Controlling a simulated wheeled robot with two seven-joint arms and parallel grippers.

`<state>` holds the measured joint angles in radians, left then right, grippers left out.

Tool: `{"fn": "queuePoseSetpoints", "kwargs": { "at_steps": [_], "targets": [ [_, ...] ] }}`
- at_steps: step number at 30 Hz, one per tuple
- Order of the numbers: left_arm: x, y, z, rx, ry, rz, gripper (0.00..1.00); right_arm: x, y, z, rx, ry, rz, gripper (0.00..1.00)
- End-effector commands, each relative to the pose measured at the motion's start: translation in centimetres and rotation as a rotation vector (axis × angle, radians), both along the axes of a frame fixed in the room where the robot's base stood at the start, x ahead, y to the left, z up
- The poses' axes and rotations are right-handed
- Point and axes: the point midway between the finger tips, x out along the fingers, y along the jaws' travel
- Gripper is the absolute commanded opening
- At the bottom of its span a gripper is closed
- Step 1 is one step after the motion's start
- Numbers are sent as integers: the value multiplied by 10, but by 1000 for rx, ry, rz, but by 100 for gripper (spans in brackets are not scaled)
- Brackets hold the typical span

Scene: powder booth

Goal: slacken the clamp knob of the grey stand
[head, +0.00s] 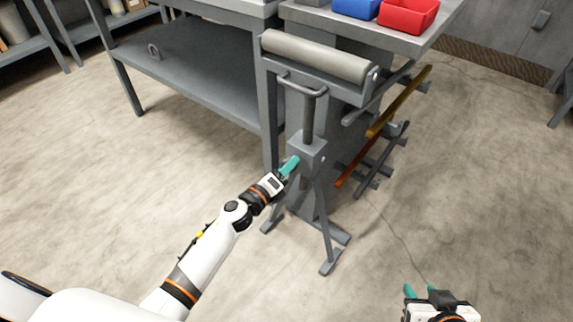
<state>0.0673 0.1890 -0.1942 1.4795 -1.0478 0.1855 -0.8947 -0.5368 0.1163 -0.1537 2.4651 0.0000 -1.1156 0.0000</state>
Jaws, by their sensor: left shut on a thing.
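The grey stand has a wide roller across its top, an upright post (308,115), a block-shaped collar (314,147) and splayed legs on the floor. My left gripper (290,166) reaches the left side of the collar, its teal fingers shut at the place of the clamp knob. The knob itself is hidden by the fingers, and its turn cannot be seen. My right gripper (420,291) is low at the bottom right, away from the stand, its teal fingertips apart with nothing between them.
A grey workbench (190,75) with a lower shelf stands behind the stand. A blue bin (356,8) and a red bin (408,15) sit on the bench top. Yellow (400,101) and orange (358,163) bars rest on a rack to the right. The front floor is clear.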

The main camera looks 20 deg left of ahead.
Motion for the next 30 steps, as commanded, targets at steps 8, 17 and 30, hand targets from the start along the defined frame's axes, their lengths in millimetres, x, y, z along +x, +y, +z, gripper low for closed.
{"fn": "queuePoseSetpoints", "kwargs": {
  "at_steps": [8,17,30],
  "targets": [
    [0,0,3,-248,92,1,20,-46,-16,-19,-60,277,-22,36],
    [0,0,3,-509,187,3,20,-86,-28,-21,-102,486,-38,36],
    [-1,0,2,-769,282,2,20,-85,-28,-8,-101,482,-38,36]
  ]
}}
